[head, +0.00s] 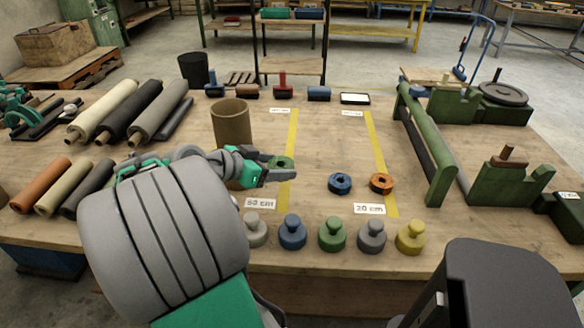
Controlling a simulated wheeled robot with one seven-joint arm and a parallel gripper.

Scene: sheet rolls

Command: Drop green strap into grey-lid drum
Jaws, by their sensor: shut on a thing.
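A green strap (284,162), a small roll with a hole, is at my gripper (284,172). The gripper is shut on it above the table, just right of an open brown drum (231,124). The strap is partly hidden by the fingers. No drum with a clear grey lid shows. A dark open bin (193,72) stands behind the table's far left edge. A round dark grey disc (503,93) lies on a green block at the far right; I cannot tell if it is a lid.
Blue (340,184) and orange (381,183) strap rolls lie on the wooden table (320,140), beside yellow tape lines. Several knobbed weights (332,235) line the front. Long rolls (130,110) lie left; a green roller frame (425,145) stands right.

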